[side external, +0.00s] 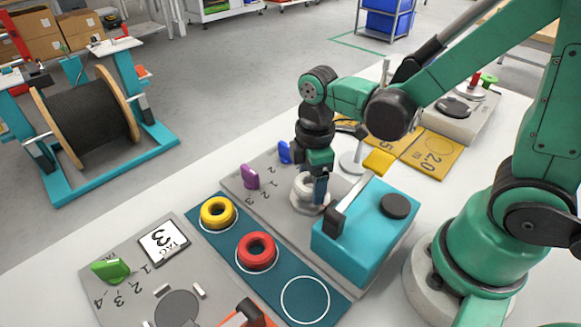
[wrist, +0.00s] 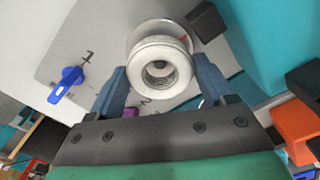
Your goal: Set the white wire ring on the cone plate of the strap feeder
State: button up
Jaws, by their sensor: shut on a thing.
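The white wire ring (wrist: 143,52) is between the two blue-grey fingers of my gripper (wrist: 161,78), which is shut on its sides. In the side view the ring (side external: 301,186) is low over the strap feeder, at the round pale cone plate (side external: 312,208); my gripper (side external: 318,187) partly covers it. In the wrist view the plate's rim (wrist: 150,27) shows behind the ring, off toward the top. I cannot tell whether the ring touches the plate. The strap feeder has a grey base (side external: 262,208) and a teal housing (side external: 365,238).
A black-tipped arm (side external: 345,203) on the teal housing stands close to the ring. Purple (side external: 250,176) and blue (side external: 284,152) knobs rise from the base. A dark teal mat (side external: 231,239) carries a yellow ring (side external: 218,211), a red ring (side external: 257,251) and an empty white-outlined circle (side external: 305,300).

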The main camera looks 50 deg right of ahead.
jog(key=shift+f, duration=0.65)
jog(key=o, duration=1.2)
jog(key=shift+f, duration=0.1)
notch_tip(320, 180, up, 8)
